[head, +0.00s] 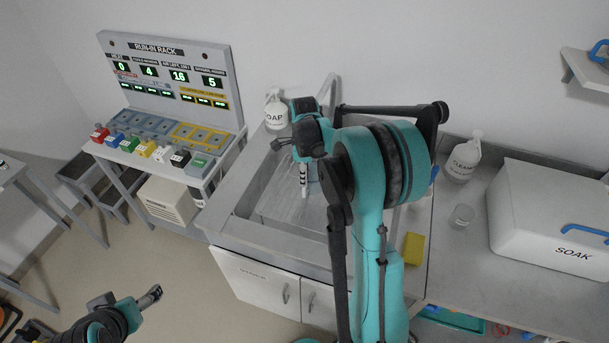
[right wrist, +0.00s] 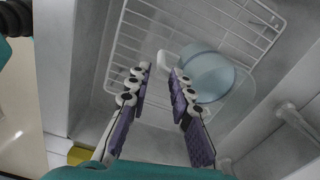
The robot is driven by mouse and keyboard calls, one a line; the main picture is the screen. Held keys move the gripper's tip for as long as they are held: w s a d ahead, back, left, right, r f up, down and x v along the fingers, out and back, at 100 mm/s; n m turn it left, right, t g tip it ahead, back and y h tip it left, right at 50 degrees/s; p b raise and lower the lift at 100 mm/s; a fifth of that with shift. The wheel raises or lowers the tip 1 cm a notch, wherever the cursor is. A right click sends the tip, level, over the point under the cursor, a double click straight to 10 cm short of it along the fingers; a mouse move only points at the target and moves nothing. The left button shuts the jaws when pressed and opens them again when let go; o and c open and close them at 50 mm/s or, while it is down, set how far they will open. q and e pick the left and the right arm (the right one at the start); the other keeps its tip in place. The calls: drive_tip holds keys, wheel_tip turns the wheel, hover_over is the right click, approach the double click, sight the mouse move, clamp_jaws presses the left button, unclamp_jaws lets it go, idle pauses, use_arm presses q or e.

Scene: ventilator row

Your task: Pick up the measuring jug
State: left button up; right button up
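The measuring jug (right wrist: 208,76), a pale blue translucent vessel with a whitish handle, is in the sink on a white wire rack, seen from above in the right wrist view. My right gripper (right wrist: 161,70) is open, its purple-padded fingers pointing down into the sink, with the jug's handle close to the fingertips and the body to the right. I cannot tell whether they touch. In the head view, my right gripper (head: 304,182) is over the basin and my arm hides most of the jug. My left gripper (head: 150,298) is at the lower left, away from the sink.
The sink (head: 240,205) has raised walls around the wire rack (right wrist: 135,30). A soap bottle (head: 276,110) stands behind it. A yellow sponge (head: 414,249), a clear beaker (head: 461,216), a cleaner bottle (head: 462,160) and the white SOAK box (head: 545,215) are to the right.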

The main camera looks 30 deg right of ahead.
drive_tip(key=b, duration=0.2)
hover_over(304, 198)
drive_tip(key=f, duration=0.5)
drive_tip(key=shift+w+d+f, duration=0.15)
drive_tip(key=shift+w+f, duration=0.2)
drive_tip(key=shift+r, duration=0.1)
clamp_jaws()
